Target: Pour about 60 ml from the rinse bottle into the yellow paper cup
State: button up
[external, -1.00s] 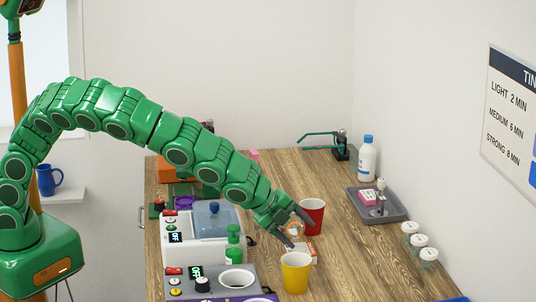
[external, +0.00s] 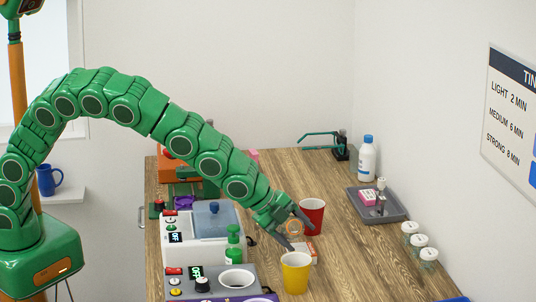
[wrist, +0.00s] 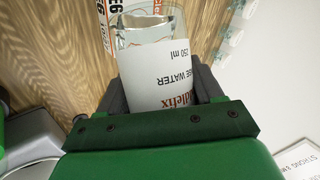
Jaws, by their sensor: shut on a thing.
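The yellow paper cup (external: 295,275) stands upright on the wooden table, near the front; its inside is mostly hidden. My gripper (external: 296,229) is behind the cup and a little above it, apart from it. The gripper is shut on a clear bottle with a white label, the rinse bottle (wrist: 160,75), whose label reads "SE WATER" and "250 ml" upside down in the wrist view. Clear liquid seems to show at its far end. In the external view the bottle is mostly hidden by the fingers, so its tilt is hard to tell.
A red cup (external: 312,214) stands just behind my gripper. A small white and orange box (external: 308,249) lies beneath it. A green pump bottle (external: 234,246) and white machine (external: 180,238) stand left. A grey tray (external: 395,212) and several jars (external: 420,243) stand right, with bare table between.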

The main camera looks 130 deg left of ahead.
jog(key=shift+w+d+f+t+h, duration=0.2)
jog(key=shift+d+f+t+h, duration=0.1)
jog(key=shift+d, duration=0.05)
jog(key=shift+w+d+r+n+t+h, duration=0.2)
jog(key=shift+w+d+n+t+h, duration=0.15)
jog(key=shift+n+h, duration=0.2)
dwell(0.3)
jog(key=shift+w+d+r+n+t+h, duration=0.1)
jog(key=shift+d+r+n+t+h, duration=0.15)
jog(key=shift+r, duration=0.55)
jog(key=shift+w+d+r+t+h, duration=0.1)
jog(key=shift+r+t+h, duration=0.2)
jog(key=shift+r, duration=0.6)
jog(key=shift+a+r+n+t+h, duration=0.15)
jog(key=shift+a+n+t+h, duration=0.2)
jog(key=shift+t+h, duration=0.3)
jog(key=shift+f+n+t+h, duration=0.25)
jog(key=shift+f+n+t, duration=0.1)
jog(key=shift+f, duration=0.15)
jog(key=shift+s+f, duration=0.1)
